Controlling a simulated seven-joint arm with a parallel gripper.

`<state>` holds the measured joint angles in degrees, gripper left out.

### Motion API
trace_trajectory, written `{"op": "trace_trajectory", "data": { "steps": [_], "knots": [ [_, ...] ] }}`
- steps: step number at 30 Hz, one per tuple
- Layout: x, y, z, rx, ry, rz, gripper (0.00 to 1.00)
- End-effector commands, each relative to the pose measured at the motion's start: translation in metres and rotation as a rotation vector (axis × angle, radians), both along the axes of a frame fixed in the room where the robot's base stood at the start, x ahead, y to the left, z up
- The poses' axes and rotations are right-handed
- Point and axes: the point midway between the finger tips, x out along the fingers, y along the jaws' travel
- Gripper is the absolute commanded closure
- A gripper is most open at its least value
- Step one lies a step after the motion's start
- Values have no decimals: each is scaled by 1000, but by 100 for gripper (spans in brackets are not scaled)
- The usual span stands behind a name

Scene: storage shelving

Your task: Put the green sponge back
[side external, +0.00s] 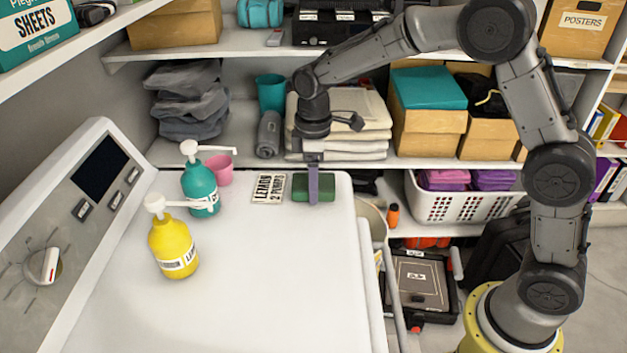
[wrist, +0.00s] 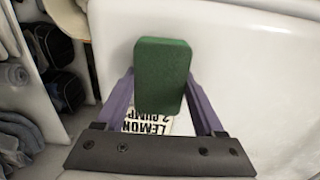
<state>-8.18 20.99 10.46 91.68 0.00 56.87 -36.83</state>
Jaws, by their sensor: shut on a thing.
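The green sponge (side external: 325,189) is at the far right end of the white machine top, beside a white label card (side external: 268,188) reading LEMON 2 PUMPS. My gripper (side external: 313,185) points down over the sponge, its purple fingers shut on it. In the wrist view the sponge (wrist: 162,75) sits upright between the two purple fingers (wrist: 160,105), with the card (wrist: 155,123) partly hidden behind it. I cannot tell whether the sponge touches the surface.
A teal pump bottle (side external: 201,187), a yellow pump bottle (side external: 173,247) and a pink cup (side external: 219,170) stand left on the white top (side external: 270,290). Its front middle is clear. Shelves behind hold folded cloths (side external: 345,125), a teal cup (side external: 271,93), boxes and a white basket (side external: 462,207).

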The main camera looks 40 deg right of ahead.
Motion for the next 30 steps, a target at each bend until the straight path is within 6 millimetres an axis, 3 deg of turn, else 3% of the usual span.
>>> {"op": "trace_trajectory", "data": {
  "steps": [7,8,13,23,30],
  "knots": [
    [0,0,-3,0,1,0,74],
    [0,0,-3,0,0,0,28],
    [0,0,-3,0,0,0,0],
    [0,0,3,0,-3,0,0],
    [1,0,44,1,-6,0,0]
  ]
}}
